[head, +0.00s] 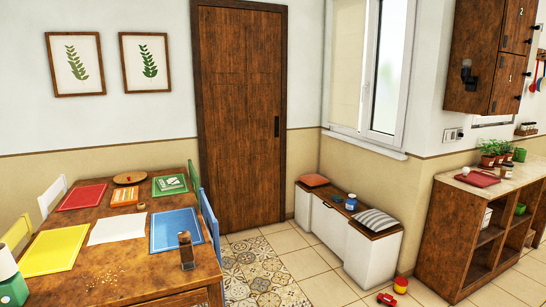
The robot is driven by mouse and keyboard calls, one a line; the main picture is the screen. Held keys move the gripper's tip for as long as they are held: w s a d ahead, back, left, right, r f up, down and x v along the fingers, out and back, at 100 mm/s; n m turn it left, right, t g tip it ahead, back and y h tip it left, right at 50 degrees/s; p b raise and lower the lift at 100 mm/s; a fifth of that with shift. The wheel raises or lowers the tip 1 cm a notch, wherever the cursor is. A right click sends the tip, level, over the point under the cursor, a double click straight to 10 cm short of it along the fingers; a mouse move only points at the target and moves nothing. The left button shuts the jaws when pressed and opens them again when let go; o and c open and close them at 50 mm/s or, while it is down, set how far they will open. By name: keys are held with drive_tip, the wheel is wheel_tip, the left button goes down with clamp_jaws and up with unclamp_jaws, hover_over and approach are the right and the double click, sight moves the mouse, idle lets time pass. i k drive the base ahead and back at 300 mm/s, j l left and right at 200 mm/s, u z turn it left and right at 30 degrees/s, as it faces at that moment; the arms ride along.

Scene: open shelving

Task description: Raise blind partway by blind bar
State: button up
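A cream blind (347,65) hangs over the left part of the white-framed window (387,68) on the far wall. It appears lowered nearly to the sill (365,143). Its bottom bar is too small to make out clearly at this distance. The right pane is uncovered and shows pale frosted light. My gripper is not in the head view, so its position relative to the blind does not show.
A red toy (387,299) lies on the floor. A wooden table (120,262) fills the left, a shelf counter (470,235) the right. Tiled floor between them is mostly clear.

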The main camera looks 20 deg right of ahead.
sight(344, 117)
drive_tip(key=i+l+z, duration=0.3)
drive_tip(key=i+l, duration=0.2)
drive_tip(key=i, duration=0.45)
drive_tip(key=i+l+z, duration=0.3)
drive_tip(key=i, duration=0.7)
drive_tip(key=i+z, duration=0.3)
drive_tip(key=i, duration=2.25)
drive_tip(key=i+j, duration=0.1)
drive_tip(key=i, duration=1.45)
